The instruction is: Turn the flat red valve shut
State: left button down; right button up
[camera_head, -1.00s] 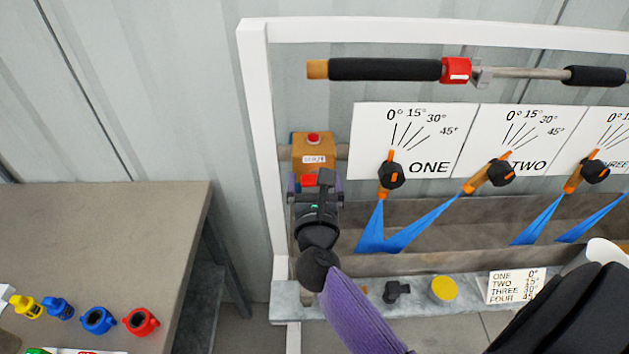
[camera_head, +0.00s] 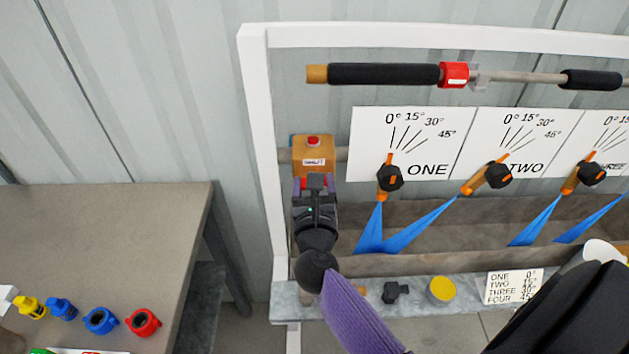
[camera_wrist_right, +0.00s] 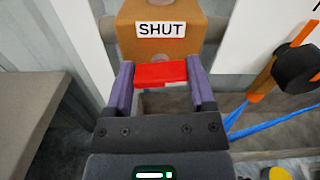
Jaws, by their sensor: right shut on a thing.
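The flat red valve handle (camera_wrist_right: 160,73) lies crosswise between the two purple fingers of my right gripper (camera_wrist_right: 160,88) in the right wrist view, and both fingers meet its ends. Behind it is an orange valve box (camera_wrist_right: 188,14) with a white label (camera_wrist_right: 160,30) reading SHUT. In the head view my right gripper (camera_head: 315,184) is at the lower front of the orange box (camera_head: 313,146), which has a red button (camera_head: 313,141) on top. The gripper mostly hides the handle there. My left gripper is not in view.
To the right are dial boards (camera_head: 405,140) with black-knobbed orange valves (camera_head: 390,178) and blue water jets. A white frame post (camera_head: 262,150) stands just left of the box. A table (camera_head: 100,240) with coloured fittings is at the left. A ledge (camera_head: 460,277) runs below.

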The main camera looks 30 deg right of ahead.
jog(key=n+p, duration=0.2)
jog(key=n, duration=0.1)
jog(key=shift+r+n, duration=0.15)
jog(key=shift+n, duration=0.15)
jog(key=n+p, duration=0.2)
jog(key=n, duration=0.2)
jog(key=shift+a+n, duration=0.1)
jog(key=shift+n, duration=0.2)
jog(key=n+p, duration=0.2)
jog(key=n, duration=0.1)
jog(key=shift+n, duration=0.3)
jog(key=n, duration=0.1)
jog(key=n+p, duration=0.1)
jog(key=shift+f+n, duration=0.25)
jog(key=shift+n, duration=1.05)
jog(key=shift+f, duration=0.1)
